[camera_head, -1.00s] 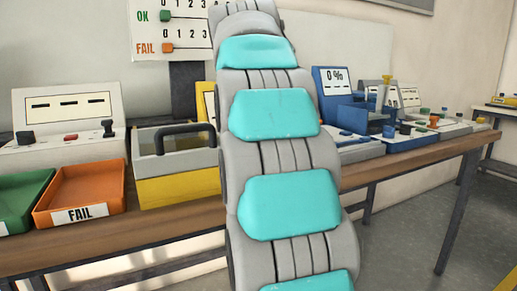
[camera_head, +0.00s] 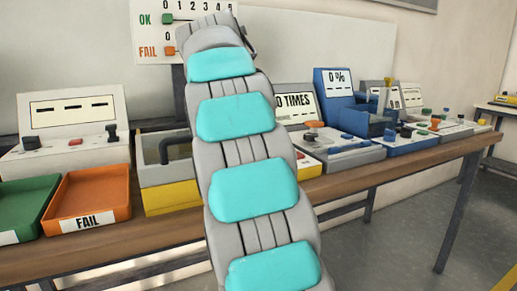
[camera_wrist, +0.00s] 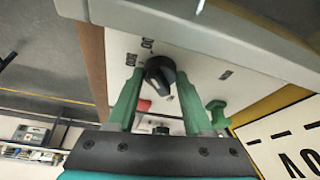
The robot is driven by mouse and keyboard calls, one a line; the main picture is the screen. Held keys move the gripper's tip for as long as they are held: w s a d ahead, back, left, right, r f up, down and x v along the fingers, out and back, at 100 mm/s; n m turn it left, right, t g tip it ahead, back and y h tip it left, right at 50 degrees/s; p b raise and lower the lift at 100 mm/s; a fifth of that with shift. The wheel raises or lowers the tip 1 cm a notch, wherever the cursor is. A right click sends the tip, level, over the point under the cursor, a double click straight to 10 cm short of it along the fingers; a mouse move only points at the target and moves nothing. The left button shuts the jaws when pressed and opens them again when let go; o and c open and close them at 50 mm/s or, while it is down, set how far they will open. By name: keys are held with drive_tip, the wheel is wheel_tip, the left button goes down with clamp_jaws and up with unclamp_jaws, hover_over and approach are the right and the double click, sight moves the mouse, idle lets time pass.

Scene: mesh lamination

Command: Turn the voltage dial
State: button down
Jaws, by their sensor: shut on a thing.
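The voltage dial (camera_wrist: 161,75) is a round black knob with a pale pointer mark, on a white panel (camera_wrist: 208,77) with printed numbers around it. My gripper (camera_wrist: 160,72) has two green fingers, one on each side of the dial, and is shut on it. A red part (camera_wrist: 143,105) shows between the fingers below the dial. In the head view, my arm hides the gripper and the dial it holds.
A green knob (camera_wrist: 217,110) stands close to the right finger.

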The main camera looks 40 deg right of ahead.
idle(0.4)
drive_tip(key=shift+c, duration=1.5)
unclamp_jaws()
